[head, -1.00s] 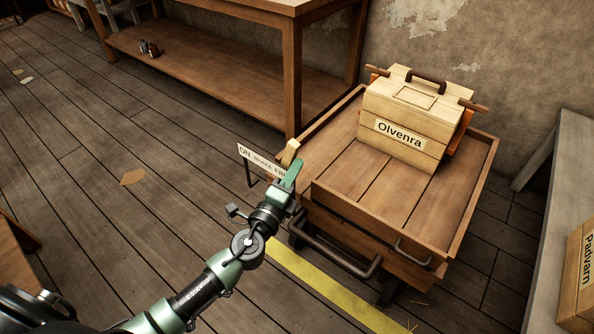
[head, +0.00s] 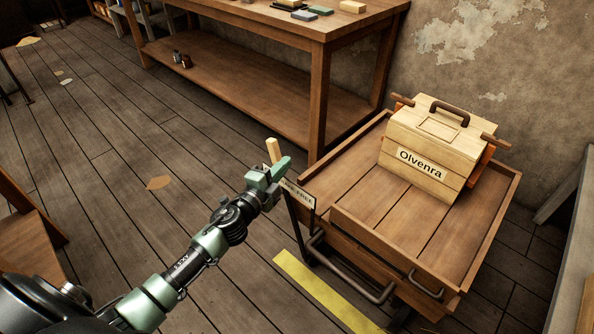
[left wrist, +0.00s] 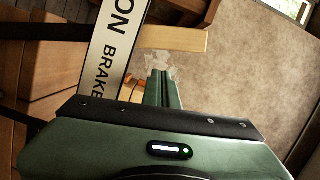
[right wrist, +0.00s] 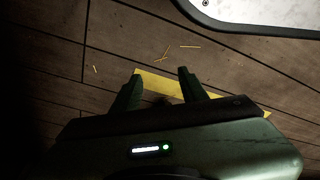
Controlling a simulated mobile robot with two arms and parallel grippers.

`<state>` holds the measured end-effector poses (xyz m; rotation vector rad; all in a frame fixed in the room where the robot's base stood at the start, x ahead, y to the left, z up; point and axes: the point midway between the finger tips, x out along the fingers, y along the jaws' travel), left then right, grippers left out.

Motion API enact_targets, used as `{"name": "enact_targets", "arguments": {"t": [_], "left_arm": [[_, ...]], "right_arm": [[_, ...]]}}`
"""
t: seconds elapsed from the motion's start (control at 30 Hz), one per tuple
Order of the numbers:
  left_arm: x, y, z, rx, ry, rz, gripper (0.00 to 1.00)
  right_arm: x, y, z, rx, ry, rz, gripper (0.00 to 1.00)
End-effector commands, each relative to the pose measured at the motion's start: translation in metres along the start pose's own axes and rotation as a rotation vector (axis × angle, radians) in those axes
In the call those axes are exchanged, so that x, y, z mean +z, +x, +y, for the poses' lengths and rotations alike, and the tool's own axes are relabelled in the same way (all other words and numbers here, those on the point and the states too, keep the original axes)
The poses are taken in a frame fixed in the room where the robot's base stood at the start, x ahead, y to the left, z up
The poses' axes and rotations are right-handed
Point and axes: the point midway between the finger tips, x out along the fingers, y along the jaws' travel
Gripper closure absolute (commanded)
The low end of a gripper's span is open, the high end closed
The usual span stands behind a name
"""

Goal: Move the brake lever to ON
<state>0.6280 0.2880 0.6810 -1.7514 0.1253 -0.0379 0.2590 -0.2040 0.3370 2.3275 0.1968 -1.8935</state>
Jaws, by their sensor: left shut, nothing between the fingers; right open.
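The brake lever's pale wooden handle (head: 273,150) stands at the cart's left corner, near the ON end of the label plate (head: 299,193). In the head view my left gripper hides part of the plate and only the FREE end shows. In the left wrist view the handle (left wrist: 170,40) lies beside the word ON on the plate (left wrist: 108,55). My left gripper (head: 282,166) is shut and empty, its fingertips (left wrist: 162,80) close beside the handle on the FREE side; contact is unclear. My right gripper (right wrist: 158,82) is open and empty above the floor.
The wooden cart (head: 345,185) carries a box labelled Olvenra (head: 425,150). A wooden workbench (head: 318,75) stands behind it. A yellow strip (head: 320,290) lies on the floor in front. The plank floor at the left is mostly free.

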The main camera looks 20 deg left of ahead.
Motion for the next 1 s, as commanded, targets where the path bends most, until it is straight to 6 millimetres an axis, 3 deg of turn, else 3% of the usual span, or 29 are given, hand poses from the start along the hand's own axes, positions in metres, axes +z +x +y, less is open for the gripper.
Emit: {"name": "enact_targets", "arguments": {"t": [0.2, 0.4, 0.87, 1.0], "left_arm": [[0.024, 0.006, -0.003, 0.024, -0.092, 0.0, 1.0], [0.035, 0.008, -0.002, 0.034, -0.13, -0.003, 1.0], [0.041, 0.009, -0.002, 0.034, -0.131, -0.013, 1.0], [0.041, -0.001, -0.002, 0.037, -0.13, -0.011, 1.0]], "right_arm": [[0.02, 0.019, -0.001, -0.002, -0.003, -0.017, 0.57], [0.029, 0.026, -0.002, -0.003, -0.005, -0.022, 0.57], [0.03, 0.028, -0.002, -0.002, -0.005, -0.023, 0.57], [0.03, 0.027, -0.002, -0.002, -0.005, -0.021, 0.57]]}}
